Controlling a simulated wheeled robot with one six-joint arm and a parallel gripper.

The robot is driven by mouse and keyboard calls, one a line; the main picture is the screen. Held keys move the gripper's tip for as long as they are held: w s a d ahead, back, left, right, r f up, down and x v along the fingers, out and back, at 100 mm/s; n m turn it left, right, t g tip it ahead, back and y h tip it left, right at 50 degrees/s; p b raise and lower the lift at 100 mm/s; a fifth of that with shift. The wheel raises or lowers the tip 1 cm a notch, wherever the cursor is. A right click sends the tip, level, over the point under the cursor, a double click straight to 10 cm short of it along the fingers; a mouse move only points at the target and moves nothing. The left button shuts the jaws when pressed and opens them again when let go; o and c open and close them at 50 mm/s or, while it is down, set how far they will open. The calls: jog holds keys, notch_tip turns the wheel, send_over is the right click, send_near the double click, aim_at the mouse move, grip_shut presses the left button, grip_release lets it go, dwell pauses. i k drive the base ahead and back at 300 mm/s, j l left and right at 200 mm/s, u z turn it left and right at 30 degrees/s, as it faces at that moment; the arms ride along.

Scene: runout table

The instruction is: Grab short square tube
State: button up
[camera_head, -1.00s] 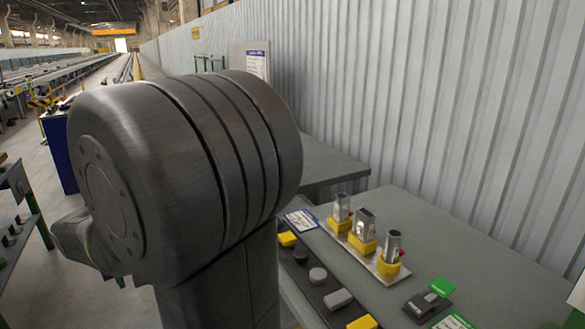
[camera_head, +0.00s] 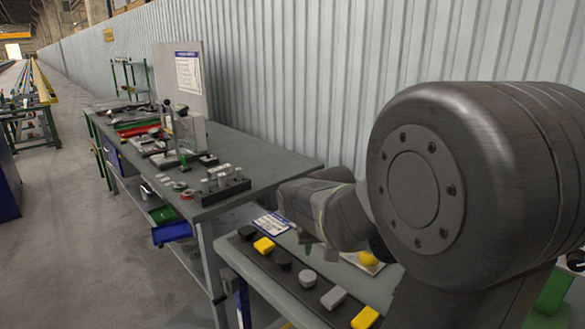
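My arm fills the right side of the view, and its far end reaches left over the near table. My gripper (camera_head: 312,238) shows only as a small dark part at that end, and its fingers cannot be made out. No square tube can be seen now, as my arm covers that part of the near table. A bit of a yellow holder (camera_head: 369,259) on a light base shows just under my arm.
The near table (camera_head: 265,290) carries a dark strip (camera_head: 292,276) with yellow, grey and black blocks, and a printed card (camera_head: 271,224). A cluttered workbench (camera_head: 265,160) stands behind to the left. A corrugated wall (camera_head: 300,80) runs along the back.

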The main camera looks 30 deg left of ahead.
aim_at(212, 174)
jog(key=j+z, duration=0.1)
jog(key=z, duration=0.3)
jog(key=j+z, duration=0.15)
jog(key=z, duration=0.25)
jog(key=j+z, duration=0.15)
jog(key=z, duration=0.25)
jog(key=j+z, duration=0.1)
jog(key=z, duration=0.3)
jog(key=k+j, duration=0.25)
jog(key=j, duration=0.3)
jog(key=k+j, duration=0.2)
jog(key=j, duration=0.4)
jog(key=k+j, duration=0.25)
jog(key=j, duration=0.3)
jog(key=k+j, duration=0.25)
jog(key=j, duration=0.35)
jog(key=k+j, duration=0.2)
jog(key=j, duration=0.35)
jog(key=k+j, duration=0.25)
jog(key=j, duration=0.3)
jog(key=k+j, duration=0.25)
jog(key=j, duration=0.35)
jog(key=k+j, duration=0.2)
jog(key=j, duration=0.35)
jog(key=z, duration=0.05)
